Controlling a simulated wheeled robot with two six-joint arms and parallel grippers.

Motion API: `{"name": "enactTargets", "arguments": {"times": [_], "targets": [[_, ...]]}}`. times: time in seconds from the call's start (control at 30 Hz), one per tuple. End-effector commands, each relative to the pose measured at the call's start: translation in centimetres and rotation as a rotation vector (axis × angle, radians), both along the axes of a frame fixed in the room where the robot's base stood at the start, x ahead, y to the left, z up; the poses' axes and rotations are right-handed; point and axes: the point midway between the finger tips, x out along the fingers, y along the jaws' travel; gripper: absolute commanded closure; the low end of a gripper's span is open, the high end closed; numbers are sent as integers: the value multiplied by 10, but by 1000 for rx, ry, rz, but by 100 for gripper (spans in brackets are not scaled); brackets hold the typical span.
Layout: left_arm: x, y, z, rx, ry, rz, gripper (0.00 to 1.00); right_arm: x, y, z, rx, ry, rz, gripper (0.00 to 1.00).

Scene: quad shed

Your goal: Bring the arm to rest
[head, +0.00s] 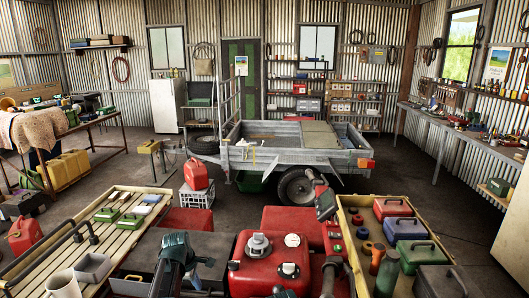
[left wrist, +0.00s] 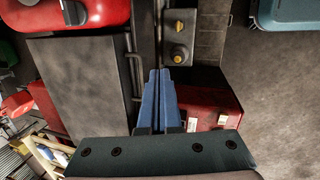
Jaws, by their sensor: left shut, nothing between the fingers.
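My left gripper (head: 176,255) is at the bottom of the head view, left of the red quad body (head: 262,262). In the left wrist view its two blue fingers (left wrist: 160,75) lie together, with nothing between them. The fingers point over dark and grey parts of the quad, and I cannot tell how far above them they are. I see no right gripper in either view.
A slatted wooden rack (head: 125,205) with small green boxes lies at left, and a wooden tray (head: 352,245) with cases and cans at right. A grey trailer (head: 285,155) stands ahead. A red can (head: 196,173) sits on a white crate (head: 197,196). Concrete floor shows between them.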

Motion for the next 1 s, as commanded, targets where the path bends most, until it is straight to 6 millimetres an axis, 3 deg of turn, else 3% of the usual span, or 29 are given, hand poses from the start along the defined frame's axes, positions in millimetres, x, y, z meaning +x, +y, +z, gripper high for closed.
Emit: {"name": "enactTargets", "arguments": {"times": [0.03,0.2,0.33,0.5,0.7,1.0], "targets": [[-33,-33,-6,48,15,-181,100,0,0,-4,0,0,0,50],[-115,-106,-16,188,68,-789,100,0,0,-10,0,0,0,50],[-175,-141,-21,266,109,-1219,100,0,0,-14,0,0,0,50],[-231,-163,-24,324,152,-1635,100,0,0,-18,0,0,-1,50],[-257,-170,-25,345,178,-1856,100,0,0,-19,0,0,-1,50],[-258,-171,-24,346,180,-1878,100,0,0,-19,0,0,-1,50]]}}
